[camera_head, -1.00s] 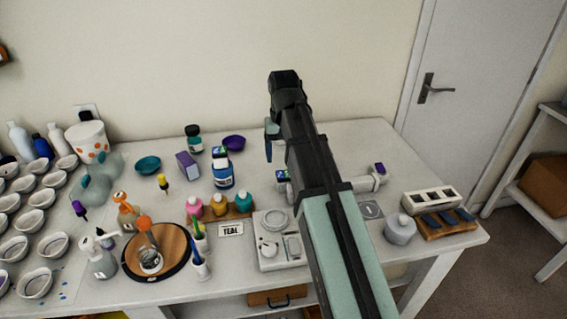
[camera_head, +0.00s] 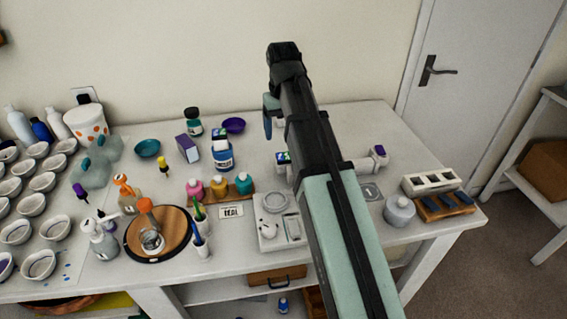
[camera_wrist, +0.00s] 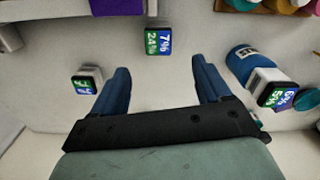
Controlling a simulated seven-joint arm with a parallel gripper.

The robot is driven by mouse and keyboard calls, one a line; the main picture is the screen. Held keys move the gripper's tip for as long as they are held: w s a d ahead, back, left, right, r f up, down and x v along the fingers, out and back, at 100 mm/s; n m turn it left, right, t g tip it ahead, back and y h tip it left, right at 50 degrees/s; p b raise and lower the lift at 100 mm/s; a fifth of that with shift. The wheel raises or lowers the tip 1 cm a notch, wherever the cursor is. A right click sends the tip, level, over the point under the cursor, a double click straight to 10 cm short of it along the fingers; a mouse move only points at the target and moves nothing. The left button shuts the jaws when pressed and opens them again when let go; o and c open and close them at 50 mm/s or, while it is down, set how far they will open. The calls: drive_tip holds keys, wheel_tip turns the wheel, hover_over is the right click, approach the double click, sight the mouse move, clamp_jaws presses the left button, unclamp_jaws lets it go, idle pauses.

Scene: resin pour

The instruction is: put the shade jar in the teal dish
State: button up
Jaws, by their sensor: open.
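The teal dish (camera_head: 147,148) is empty on the back left of the table. A blue jar with a white neck and a lit cube top (camera_head: 223,155) stands right of it; it also shows at the right of the wrist view (camera_wrist: 243,62). Two more white tops with lit percentage faces show in the wrist view, one ahead of my fingers (camera_wrist: 158,40) and one left of them (camera_wrist: 87,82). I cannot tell which is the shade jar. My gripper (camera_wrist: 163,80) is open and empty, above the table at the back right; the arm hides part of the table.
A purple box (camera_head: 187,148), a yellow-capped dropper (camera_head: 163,166) and a purple dish (camera_head: 233,125) stand near the teal dish. Pink, yellow and teal jars sit in a wooden rack (camera_head: 206,202). A scale (camera_head: 280,225) is in front. Several white cups fill the left.

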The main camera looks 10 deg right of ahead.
sight(278, 157)
drive_tip(key=shift+s+a+f+n, duration=0.1)
drive_tip(key=shift+a+f+n, duration=0.15)
drive_tip(key=shift+f+n, duration=2.15)
drive_tip(key=shift+w+a+f+n, duration=0.1)
drive_tip(key=shift+a+f+n, duration=0.15)
drive_tip(key=shift+f+n, duration=2.1)
drive_tip(key=shift+s+a+f+n, duration=0.1)
drive_tip(key=shift+a+f+n, duration=0.15)
drive_tip(key=shift+f+n, duration=2.15)
drive_tip(key=shift+r+n, duration=0.85)
drive_tip(key=shift+r, duration=0.1)
drive_tip(key=c, duration=1.2)
drive_tip(key=shift+r, duration=0.1)
